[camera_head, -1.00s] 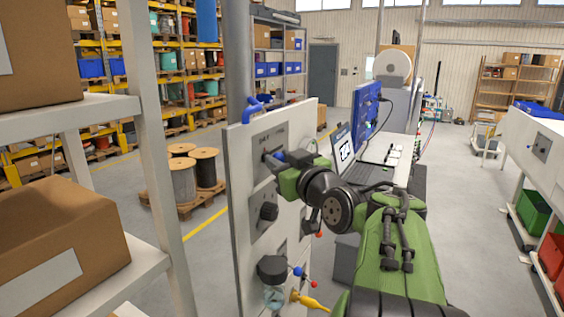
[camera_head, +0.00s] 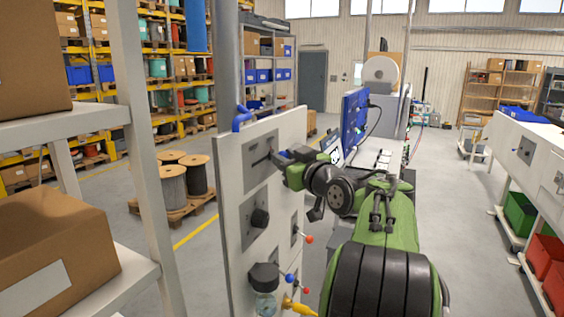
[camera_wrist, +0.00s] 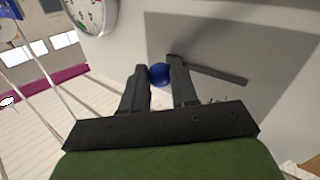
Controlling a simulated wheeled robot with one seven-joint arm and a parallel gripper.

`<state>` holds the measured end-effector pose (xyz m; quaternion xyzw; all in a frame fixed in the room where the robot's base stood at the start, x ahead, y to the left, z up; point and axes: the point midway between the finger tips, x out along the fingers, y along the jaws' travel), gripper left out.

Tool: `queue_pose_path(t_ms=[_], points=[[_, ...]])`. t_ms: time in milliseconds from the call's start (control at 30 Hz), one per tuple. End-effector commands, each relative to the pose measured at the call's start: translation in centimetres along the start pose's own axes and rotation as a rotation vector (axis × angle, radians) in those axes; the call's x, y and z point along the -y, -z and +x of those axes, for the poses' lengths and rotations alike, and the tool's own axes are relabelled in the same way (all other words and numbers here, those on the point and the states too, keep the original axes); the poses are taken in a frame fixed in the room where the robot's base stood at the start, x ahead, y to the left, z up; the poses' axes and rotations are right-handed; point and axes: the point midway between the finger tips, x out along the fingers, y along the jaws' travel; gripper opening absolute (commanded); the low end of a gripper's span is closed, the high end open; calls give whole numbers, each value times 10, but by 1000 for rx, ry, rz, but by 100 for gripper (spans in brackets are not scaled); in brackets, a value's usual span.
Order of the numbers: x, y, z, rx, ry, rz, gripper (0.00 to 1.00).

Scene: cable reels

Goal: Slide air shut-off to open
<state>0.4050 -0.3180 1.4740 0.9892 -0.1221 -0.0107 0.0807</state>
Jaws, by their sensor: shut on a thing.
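The air shut-off's blue ball knob (camera_wrist: 159,74) sits between the fingertips of my gripper (camera_wrist: 158,73) in the wrist view. My gripper is shut on it. A dark straight slot (camera_wrist: 215,74) runs to the right from the fingers across a grey plate (camera_wrist: 235,40). In the head view, my gripper (camera_head: 278,158) is at the right part of the upper grey plate (camera_head: 262,150) on the white panel. The slot (camera_head: 261,161) shows to the left of the fingers. The knob is hidden there by my gripper.
The white panel (camera_head: 233,225) also carries a dark rotary knob (camera_head: 260,218), a red-tipped lever (camera_head: 309,239) and a yellow handle (camera_head: 298,307) lower down. A round gauge (camera_wrist: 95,12) is near the fingers. A shelf with cardboard boxes (camera_head: 55,245) stands close on the left.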

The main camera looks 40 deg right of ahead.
Motion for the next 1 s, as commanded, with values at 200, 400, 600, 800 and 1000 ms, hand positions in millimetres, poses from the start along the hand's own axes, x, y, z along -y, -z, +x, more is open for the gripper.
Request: queue_pose_path(t_ms=[200,400,600,800,1000], points=[[-2,2,-1,-6,-7,-5,36],[-1,2,-1,-4,-5,-4,54],[0,1,-2,-3,-4,-3,54],[-1,-2,-35,-4,-10,-5,54],[-2,-3,-93,-3,-11,-5,54]])
